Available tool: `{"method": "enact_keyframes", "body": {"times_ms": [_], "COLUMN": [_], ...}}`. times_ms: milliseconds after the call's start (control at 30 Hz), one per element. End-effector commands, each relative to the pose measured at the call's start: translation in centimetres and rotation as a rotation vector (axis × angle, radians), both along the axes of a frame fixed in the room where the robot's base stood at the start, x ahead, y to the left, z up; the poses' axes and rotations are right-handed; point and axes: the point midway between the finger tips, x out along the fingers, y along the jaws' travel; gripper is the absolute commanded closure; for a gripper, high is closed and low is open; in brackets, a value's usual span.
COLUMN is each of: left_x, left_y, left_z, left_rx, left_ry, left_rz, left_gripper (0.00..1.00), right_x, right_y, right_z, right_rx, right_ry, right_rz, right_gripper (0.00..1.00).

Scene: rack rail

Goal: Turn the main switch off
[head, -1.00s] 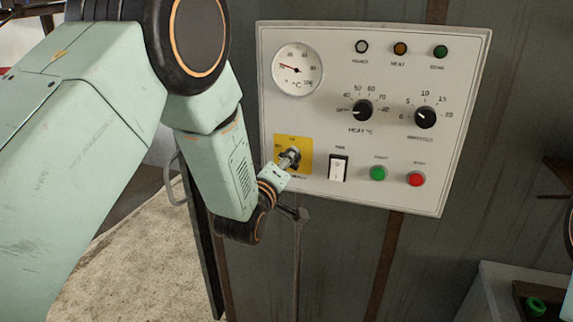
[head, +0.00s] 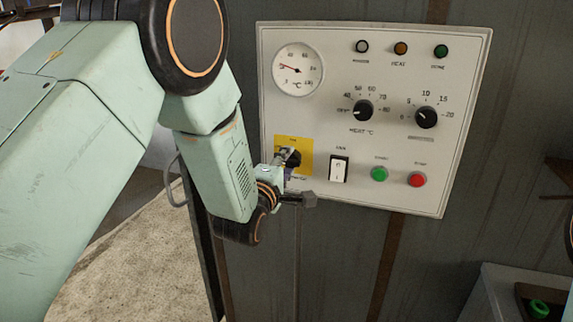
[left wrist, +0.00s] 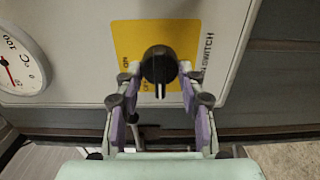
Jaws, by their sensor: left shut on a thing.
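The main switch (left wrist: 159,64) is a black rotary knob on a yellow plate (head: 307,143) at the lower left of the control panel. In the left wrist view its knob sits between my fingertips, with its handle pointing to the bottom of that picture. My left gripper (head: 289,160) reaches the switch from the lower left and is shut on it; the gripper also shows in the left wrist view (left wrist: 161,82). In the head view the gripper partly hides the knob. My right gripper is not in view.
The white panel (head: 400,60) also holds a gauge (head: 298,69), two black dials, a white rocker switch (head: 338,168) just right of the main switch, a green button (head: 379,174) and a red button (head: 416,180). A box with a green button (head: 538,309) stands lower right.

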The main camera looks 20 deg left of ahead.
Motion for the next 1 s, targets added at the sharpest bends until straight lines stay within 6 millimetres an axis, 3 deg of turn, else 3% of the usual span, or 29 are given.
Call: {"method": "enact_keyframes", "body": {"times_ms": [400,433,500,667,1000], "left_x": [0.03,0.03,0.03,0.01,-0.16], "left_y": [0.19,0.19,0.16,0.10,0.04], "left_z": [0.14,0.13,0.12,0.05,-0.04], "left_rx": [-0.010,-0.010,-0.009,-0.008,-0.006], "left_ry": [-0.003,-0.003,-0.003,-0.001,0.001], "left_rz": [0.006,0.006,0.005,0.003,0.001], "left_gripper": [0.92,0.59,0.53,0.40,0.39], "right_x": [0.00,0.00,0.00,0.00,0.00], "right_y": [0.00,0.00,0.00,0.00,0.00], "right_z": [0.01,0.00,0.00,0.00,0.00], "right_rx": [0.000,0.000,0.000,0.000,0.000], "right_ry": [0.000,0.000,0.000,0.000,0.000], "right_rz": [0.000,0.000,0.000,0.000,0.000], "right_gripper": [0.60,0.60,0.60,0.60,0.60]}}
